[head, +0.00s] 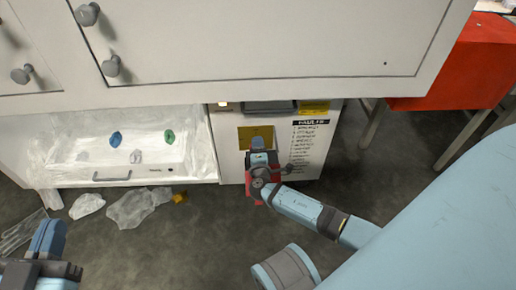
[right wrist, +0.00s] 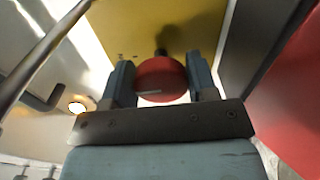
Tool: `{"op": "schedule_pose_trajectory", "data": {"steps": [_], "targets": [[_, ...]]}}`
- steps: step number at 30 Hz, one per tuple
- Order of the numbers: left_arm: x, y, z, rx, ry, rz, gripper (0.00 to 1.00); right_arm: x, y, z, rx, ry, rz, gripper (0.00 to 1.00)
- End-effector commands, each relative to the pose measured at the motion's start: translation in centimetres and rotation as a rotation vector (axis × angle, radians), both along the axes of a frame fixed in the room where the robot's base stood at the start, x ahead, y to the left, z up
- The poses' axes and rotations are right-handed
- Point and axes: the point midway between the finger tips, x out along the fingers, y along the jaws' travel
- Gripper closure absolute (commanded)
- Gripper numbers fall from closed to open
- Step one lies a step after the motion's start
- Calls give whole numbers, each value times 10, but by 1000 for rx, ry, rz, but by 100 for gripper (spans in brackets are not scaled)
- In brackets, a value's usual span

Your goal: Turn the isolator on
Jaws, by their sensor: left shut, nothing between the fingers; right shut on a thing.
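The isolator shows in the right wrist view as a round red knob (right wrist: 162,75) with a pale line on its face, on a yellow plate (right wrist: 130,25). In the head view the yellow plate (head: 250,131) is on the front of a white cabinet, and my right arm hides the knob. My right gripper (head: 258,146) is at the plate. In the right wrist view its fingers (right wrist: 162,85) sit on both sides of the knob, shut on it. My left gripper (head: 48,238) is shut and empty at the lower left, well away from the cabinet.
The white cabinet (head: 228,150) carries a FAULTS list (head: 309,142) and a lit lamp (head: 222,104). A wrapped tray (head: 75,170) is at left. Plastic film (head: 135,206) lies on the floor. A white cupboard (head: 260,45) overhangs above. A red box (head: 465,70) stands at right.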

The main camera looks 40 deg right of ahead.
Motion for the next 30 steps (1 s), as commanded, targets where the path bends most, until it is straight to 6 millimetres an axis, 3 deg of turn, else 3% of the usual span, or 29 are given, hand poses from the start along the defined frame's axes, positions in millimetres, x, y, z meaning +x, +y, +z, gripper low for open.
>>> {"op": "schedule_pose_trajectory", "data": {"steps": [21,22,24,30], "targets": [[0,0,1,1,-1,0,100,1,-1,1,59,-38,-2,71],[0,0,1,1,-1,0,100,1,-1,1,59,-38,-2,40],[0,0,1,1,-1,0,100,1,-1,0,59,-37,-2,24],[0,0,1,1,-2,1,100,0,0,0,58,-37,-1,24]]}}
